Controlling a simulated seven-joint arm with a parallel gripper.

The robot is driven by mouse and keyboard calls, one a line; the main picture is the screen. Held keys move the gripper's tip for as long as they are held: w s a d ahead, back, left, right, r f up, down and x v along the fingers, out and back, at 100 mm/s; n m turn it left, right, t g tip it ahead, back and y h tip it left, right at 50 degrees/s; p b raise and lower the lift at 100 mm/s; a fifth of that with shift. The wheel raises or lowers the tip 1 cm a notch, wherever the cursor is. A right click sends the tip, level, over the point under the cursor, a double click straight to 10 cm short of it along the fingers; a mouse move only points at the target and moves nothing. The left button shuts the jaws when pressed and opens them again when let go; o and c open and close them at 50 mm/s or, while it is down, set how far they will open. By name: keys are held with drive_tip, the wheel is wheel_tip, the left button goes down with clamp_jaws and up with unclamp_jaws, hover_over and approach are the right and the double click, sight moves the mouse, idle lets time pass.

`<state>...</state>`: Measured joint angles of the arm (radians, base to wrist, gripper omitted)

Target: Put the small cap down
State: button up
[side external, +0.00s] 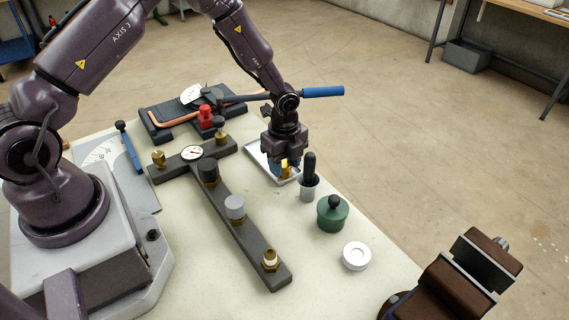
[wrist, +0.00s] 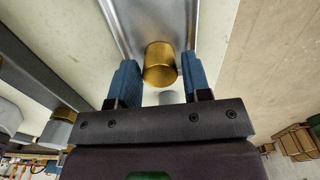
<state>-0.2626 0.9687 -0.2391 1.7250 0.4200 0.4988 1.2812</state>
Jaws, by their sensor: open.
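A small brass-coloured cap (wrist: 160,65) stands in or over a shallow metal tray (wrist: 122,25); the wrist view does not show clearly whether its base touches the tray. In the side view the cap (side external: 286,171) shows partly, below my gripper (side external: 281,163) at the near end of the tray (side external: 255,153). In the wrist view the blue fingertips of my gripper (wrist: 160,84) stand apart on either side of the cap, with gaps visible. The gripper is open.
A grey cup with a black-handled tool (side external: 309,188) stands close right of my gripper. A green pot (side external: 332,214) and a white round tin (side external: 357,256) are nearer. The dark pipe manifold (side external: 250,235) lies left. A blue-handled tool (side external: 322,91) is behind.

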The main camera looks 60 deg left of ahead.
wheel_tip(320, 180, up, 12)
wheel_tip(320, 180, up, 8)
drive_tip(key=n+t+y, duration=0.1)
drive_tip(key=n, duration=0.2)
hover_over(284, 164)
drive_tip(key=s, duration=0.3)
drive_tip(key=s+d+r+n+t, duration=0.1)
drive_tip(key=s+r+n+t, duration=0.1)
drive_tip(key=s+r+n, duration=0.4)
drive_tip(key=s+d+r+n+t+h, duration=0.1)
drive_tip(key=s+d+r+n+t, duration=0.1)
drive_tip(key=s+r+n, duration=0.5)
drive_tip(key=shift+s+r+n+t, duration=0.3)
drive_tip(key=shift+s+n, duration=0.5)
drive_tip(key=shift+s, duration=2.2)
drive_tip(key=shift+d, duration=0.1)
